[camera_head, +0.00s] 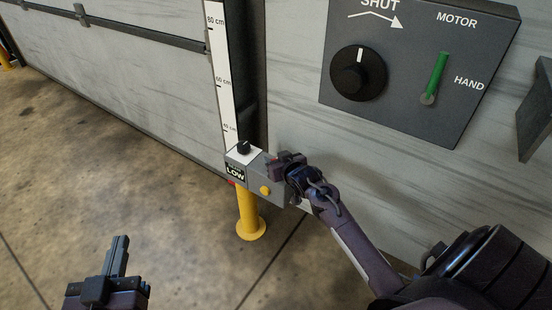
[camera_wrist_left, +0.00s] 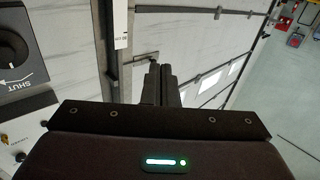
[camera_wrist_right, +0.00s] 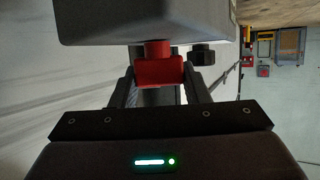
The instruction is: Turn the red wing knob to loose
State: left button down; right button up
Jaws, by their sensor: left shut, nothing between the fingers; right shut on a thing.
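The red wing knob (camera_wrist_right: 160,72) shows in the right wrist view, on the side of a grey box (camera_wrist_right: 140,22). My right gripper (camera_wrist_right: 159,85) is shut on the knob, with one finger on each side of it. In the head view the grey box (camera_head: 253,173) with the LOW label sits by the height scale. There my right gripper (camera_head: 275,170) is at the box's right side, and the arm hides the knob. My left gripper (camera_head: 121,240) is shut and empty, low at the left and away from the box.
A control panel (camera_head: 400,110) with a black dial (camera_head: 358,73) and a green lever (camera_head: 435,75) is on the wall above. The floor around the left gripper is clear.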

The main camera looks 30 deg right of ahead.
jog(key=shift+r+n+y+p, duration=0.15)
jog(key=shift+n+y+p, duration=0.45)
jog(key=shift+y+p, duration=0.15)
jog(key=shift+d+n+y+p, duration=0.1)
jog(key=shift+n+y+p, duration=0.65)
jog(key=shift+n+y, duration=0.95)
jog(key=shift+y, duration=0.25)
jog(key=shift+n+g+y, duration=0.3)
jog(key=shift+n+y, duration=0.3)
pick_arm(q)
jog(key=s+a+f+g+y, duration=0.1)
jog(key=s+f+g, duration=0.4)
jog(key=f, duration=0.3)
jog(key=s+f+g+y, duration=0.2)
jog(key=s+f+g, duration=0.2)
jog(key=f, duration=0.5)
jog(key=shift+s+a+f+g+y+b, duration=0.2)
jog(key=shift+s+a+g+y+b, duration=0.1)
jog(key=shift+s+a+g, duration=0.15)
pick_arm(e)
jog(key=shift+y, duration=0.3)
jog(key=o, duration=1)
